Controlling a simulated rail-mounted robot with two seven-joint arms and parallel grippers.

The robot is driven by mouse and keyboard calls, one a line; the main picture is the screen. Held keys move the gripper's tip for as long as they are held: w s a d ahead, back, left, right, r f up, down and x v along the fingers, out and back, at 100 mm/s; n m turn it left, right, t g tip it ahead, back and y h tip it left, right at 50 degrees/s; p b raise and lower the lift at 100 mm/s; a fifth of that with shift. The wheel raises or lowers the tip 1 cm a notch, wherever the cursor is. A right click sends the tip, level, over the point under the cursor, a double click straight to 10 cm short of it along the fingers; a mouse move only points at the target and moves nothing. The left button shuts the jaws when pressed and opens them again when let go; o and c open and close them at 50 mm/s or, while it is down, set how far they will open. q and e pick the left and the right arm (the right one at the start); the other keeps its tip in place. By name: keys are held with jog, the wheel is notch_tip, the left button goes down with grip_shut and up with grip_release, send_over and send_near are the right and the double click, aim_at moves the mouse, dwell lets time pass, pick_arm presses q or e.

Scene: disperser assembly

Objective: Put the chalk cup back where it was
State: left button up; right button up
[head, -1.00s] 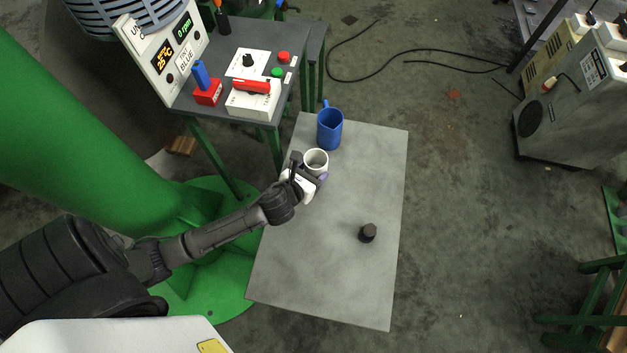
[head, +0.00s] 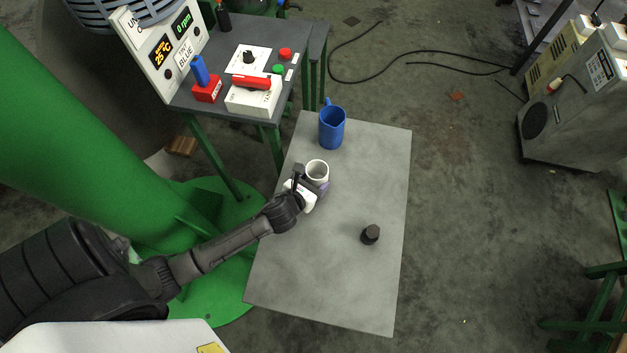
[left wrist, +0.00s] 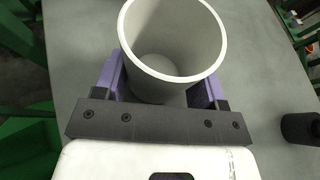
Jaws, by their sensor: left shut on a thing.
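The chalk cup is a white, open-topped cup (head: 317,171) over the left part of the grey table (head: 330,270), in front of a blue jug (head: 332,128). My left gripper (head: 313,184) is shut on the cup. In the left wrist view the cup (left wrist: 172,45) stands between the two purple fingers (left wrist: 160,82) of my left gripper, and its inside looks empty. The cup looks upright. I cannot tell whether its base touches the table. My right gripper is not in view.
A small dark knob-like piece (head: 370,234) stands on the table's right side; it also shows in the left wrist view (left wrist: 300,128). A control bench (head: 240,70) with a red lever and buttons stands behind the table. The table's front half is mostly clear.

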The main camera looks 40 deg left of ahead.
pick_arm(q)
jog(key=shift+f, duration=0.15)
jog(key=o, duration=1)
